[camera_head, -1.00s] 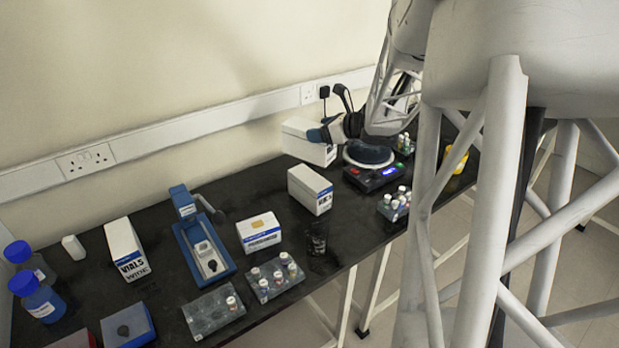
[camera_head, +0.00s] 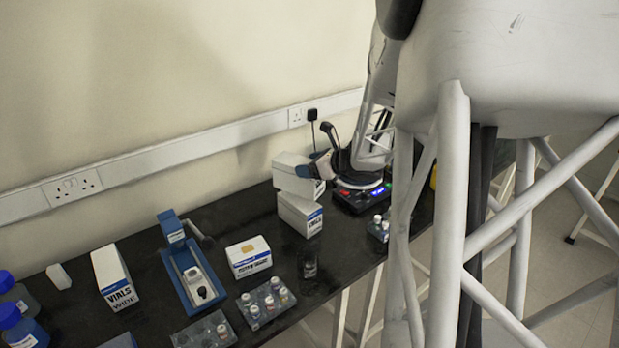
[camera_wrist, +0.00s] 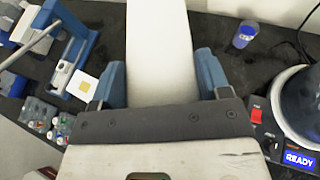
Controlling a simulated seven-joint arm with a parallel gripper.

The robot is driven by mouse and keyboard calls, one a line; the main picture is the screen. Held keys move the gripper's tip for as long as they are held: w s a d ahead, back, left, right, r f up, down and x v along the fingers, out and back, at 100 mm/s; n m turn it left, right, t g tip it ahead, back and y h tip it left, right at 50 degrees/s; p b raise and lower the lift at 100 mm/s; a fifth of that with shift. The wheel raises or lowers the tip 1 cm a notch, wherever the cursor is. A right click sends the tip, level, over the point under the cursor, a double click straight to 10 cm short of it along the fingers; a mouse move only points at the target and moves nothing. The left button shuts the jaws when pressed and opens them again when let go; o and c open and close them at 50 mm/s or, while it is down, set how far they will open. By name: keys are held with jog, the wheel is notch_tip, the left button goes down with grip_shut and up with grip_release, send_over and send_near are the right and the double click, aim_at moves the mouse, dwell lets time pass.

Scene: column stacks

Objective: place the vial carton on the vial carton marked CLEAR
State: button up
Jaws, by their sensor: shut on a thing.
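My gripper (camera_head: 322,168) is shut on a white vial carton (camera_head: 298,175) with a blue stripe at its end. In the wrist view the carton (camera_wrist: 160,50) sits between my two blue fingers (camera_wrist: 160,85). A second white carton (camera_head: 300,214) marked VIALS stands on the bench, just below and in front of the held one in the head view. Its second label line is too small to read. I cannot tell whether the two cartons touch. Another carton (camera_head: 115,275) marked VIALS stands at the left; its second line looks like WIDE or WHITE, and I see no readable CLEAR.
A balance (camera_head: 362,194) stands right of the cartons; its display reads READY in the wrist view (camera_wrist: 298,160). A small box (camera_head: 249,257), a blue device (camera_head: 190,270) and a vial rack (camera_head: 266,303) stand to the left. A dark glass vessel (camera_head: 308,263) stands near the front edge.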

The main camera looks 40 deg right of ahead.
jog(key=shift+f, duration=0.1)
jog(key=shift+f, duration=1.85)
jog(key=shift+f, duration=0.15)
jog(key=o, duration=1.8)
jog(key=shift+c, duration=0.2)
jog(key=shift+s, duration=0.1)
jog(key=v, duration=1.2)
jog(key=shift+d, duration=0.1)
jog(key=shift+w, duration=0.2)
